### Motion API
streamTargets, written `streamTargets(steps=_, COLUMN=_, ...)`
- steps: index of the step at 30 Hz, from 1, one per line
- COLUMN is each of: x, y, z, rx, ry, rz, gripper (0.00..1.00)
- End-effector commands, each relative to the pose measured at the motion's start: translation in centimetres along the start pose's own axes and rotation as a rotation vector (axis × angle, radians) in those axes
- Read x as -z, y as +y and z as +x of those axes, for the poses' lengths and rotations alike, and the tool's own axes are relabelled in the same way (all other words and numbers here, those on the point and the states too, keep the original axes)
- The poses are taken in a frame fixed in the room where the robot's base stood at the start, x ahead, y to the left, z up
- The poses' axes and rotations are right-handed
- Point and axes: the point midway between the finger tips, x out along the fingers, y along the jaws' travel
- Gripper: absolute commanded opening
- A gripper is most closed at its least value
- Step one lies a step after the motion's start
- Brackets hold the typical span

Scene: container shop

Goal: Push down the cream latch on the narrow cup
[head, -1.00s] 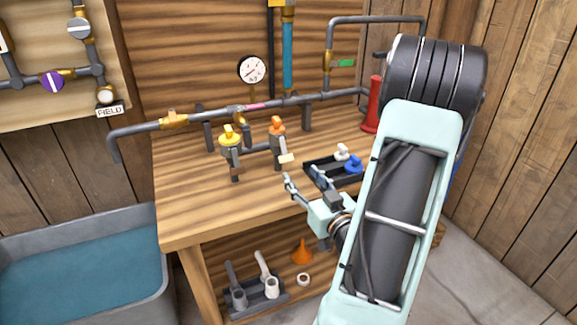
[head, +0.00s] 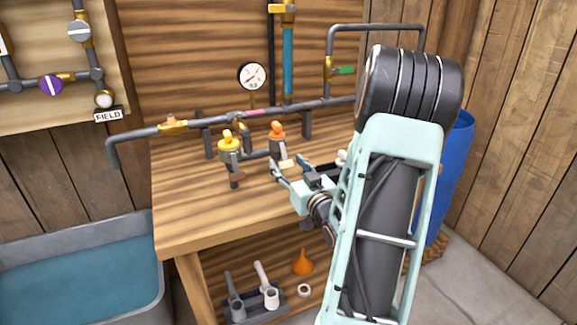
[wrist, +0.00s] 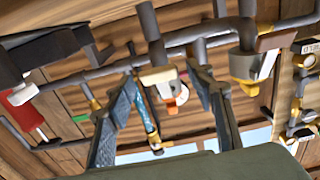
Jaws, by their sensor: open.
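The narrow cup (head: 277,146) with an orange top stands below the pipe over the bench. Its cream latch (head: 286,163) juts out at its lower front; I cannot tell its exact tilt. In the wrist view the cream latch (wrist: 158,76) appears between my fingers, with the orange top (wrist: 171,105) behind it. My gripper (head: 291,170) is open and empty, its fingers close to the latch in the head view. Contact cannot be told. A second cup (head: 229,152) with a yellow top and brown latch (head: 236,181) stands to the left.
A grey pipe (head: 150,127) with a gauge (head: 252,76) runs behind the cups. A blue barrel (head: 457,165) stands right of the bench, and a water tub (head: 80,265) at left. The bench front (head: 195,215) is clear.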

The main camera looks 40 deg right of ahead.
Motion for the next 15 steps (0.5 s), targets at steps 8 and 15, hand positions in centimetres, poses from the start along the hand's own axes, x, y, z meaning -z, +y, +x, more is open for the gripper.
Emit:
streamTargets(steps=8, x=-0.01, y=0.0, z=-0.04, rx=0.0, ry=0.0, rz=0.0, gripper=0.24)
streamTargets(steps=15, x=-0.08, y=0.0, z=-0.04, rx=0.0, ry=0.001, rz=0.0, gripper=0.07)
